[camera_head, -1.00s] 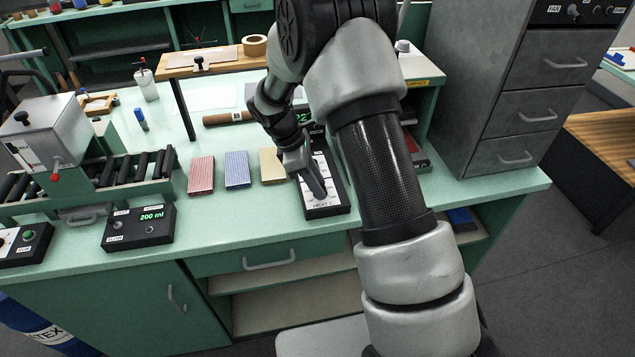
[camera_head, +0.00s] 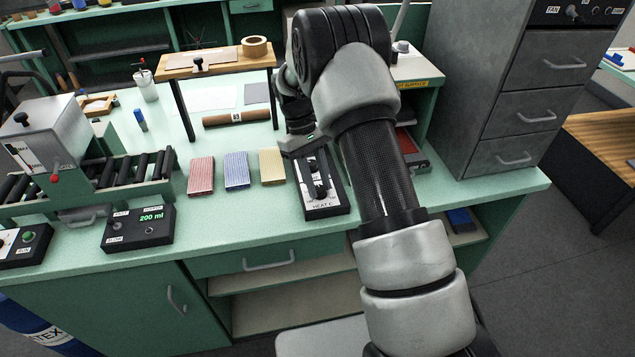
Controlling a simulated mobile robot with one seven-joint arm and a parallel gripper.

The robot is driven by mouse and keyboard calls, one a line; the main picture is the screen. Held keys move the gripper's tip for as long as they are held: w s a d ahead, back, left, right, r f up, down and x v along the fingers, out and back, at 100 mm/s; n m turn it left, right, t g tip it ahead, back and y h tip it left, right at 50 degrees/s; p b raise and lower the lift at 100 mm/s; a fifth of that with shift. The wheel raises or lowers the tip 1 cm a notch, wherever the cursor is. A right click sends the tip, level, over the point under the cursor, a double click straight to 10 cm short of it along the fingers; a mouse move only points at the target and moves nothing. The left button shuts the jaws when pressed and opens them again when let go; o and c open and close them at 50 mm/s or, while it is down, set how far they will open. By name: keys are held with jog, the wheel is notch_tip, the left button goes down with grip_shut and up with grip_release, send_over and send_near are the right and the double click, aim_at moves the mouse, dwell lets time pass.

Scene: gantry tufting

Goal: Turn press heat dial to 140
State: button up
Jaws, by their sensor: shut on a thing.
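The black press control box (camera_head: 340,204) stands near the front edge of the green bench, with a light face and a "HEAT C" label at its near end. The dark heat dial (camera_head: 318,191) sits just above that label and shows uncovered; its setting is too small to read. A second dark knob (camera_head: 312,165) is farther up the face. My gripper (camera_head: 298,145) is at the far end of the box, beyond the heat dial and apart from it. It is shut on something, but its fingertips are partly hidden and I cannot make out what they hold.
Red, blue and yellow striped swatches (camera_head: 237,169) lie left of the box. A "200 ml" control box (camera_head: 140,228) and a roller conveyor (camera_head: 125,175) are farther left. A brown roll (camera_head: 236,118) lies behind the swatches. A grey drawer cabinet (camera_head: 512,100) stands at right.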

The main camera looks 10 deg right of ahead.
jog(key=shift+d+m+y, duration=0.1)
jog(key=shift+m+y, duration=0.3)
jog(key=shift+m, duration=0.7)
jog(key=o, duration=1)
jog(key=shift+o, duration=0.2)
jog(key=v, duration=1.7)
jog(key=shift+w+p, duration=0.35)
jog(key=shift+r, duration=0.15)
